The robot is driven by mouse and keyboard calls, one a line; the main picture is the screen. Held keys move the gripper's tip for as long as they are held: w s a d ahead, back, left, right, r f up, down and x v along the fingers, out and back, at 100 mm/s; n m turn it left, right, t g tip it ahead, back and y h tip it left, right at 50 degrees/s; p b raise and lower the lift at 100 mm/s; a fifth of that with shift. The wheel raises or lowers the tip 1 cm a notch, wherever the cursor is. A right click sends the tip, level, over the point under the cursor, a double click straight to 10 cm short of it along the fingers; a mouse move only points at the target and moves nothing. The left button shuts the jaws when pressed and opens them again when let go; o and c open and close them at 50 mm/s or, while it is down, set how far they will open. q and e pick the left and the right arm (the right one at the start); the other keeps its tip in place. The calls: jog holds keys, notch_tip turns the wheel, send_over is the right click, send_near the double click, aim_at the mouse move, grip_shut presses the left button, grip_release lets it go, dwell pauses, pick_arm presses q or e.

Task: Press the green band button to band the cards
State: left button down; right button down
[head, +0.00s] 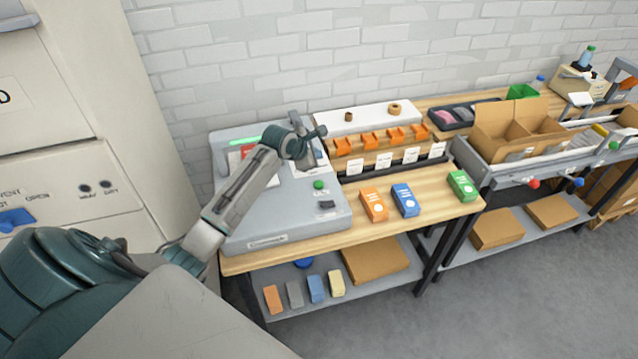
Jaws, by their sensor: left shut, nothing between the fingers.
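The grey banding machine (285,205) stands at the left end of the wooden bench. Its green button (318,184) is on the right part of its top, above a small dark part (326,204). My left arm reaches across the machine. My left gripper (318,132) is shut and empty, over the machine's back right, beyond the green button and apart from it. A white sheet or card (322,160) shows just below the gripper, partly hidden by it. A red-and-white item (238,158) lies at the machine's back left, partly behind my arm. My right gripper is out of view.
Orange (373,205), blue (405,200) and green (462,186) packs stand on the bench right of the machine. Behind them is a rack (362,117) with orange holders. A cardboard box (515,128) is farther right. A cream cabinet (75,140) stands at left.

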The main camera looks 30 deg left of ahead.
pick_arm(q)
jog(key=shift+s, duration=0.1)
jog(key=shift+f, duration=0.1)
jog(key=b, duration=0.8)
send_over(316, 185)
notch_tip(316, 185, down, 7)
jog(key=shift+r, duration=0.1)
jog(key=shift+f+p, duration=0.3)
jog(key=shift+f, duration=0.55)
jog(key=shift+s, duration=0.1)
dwell(0.6)
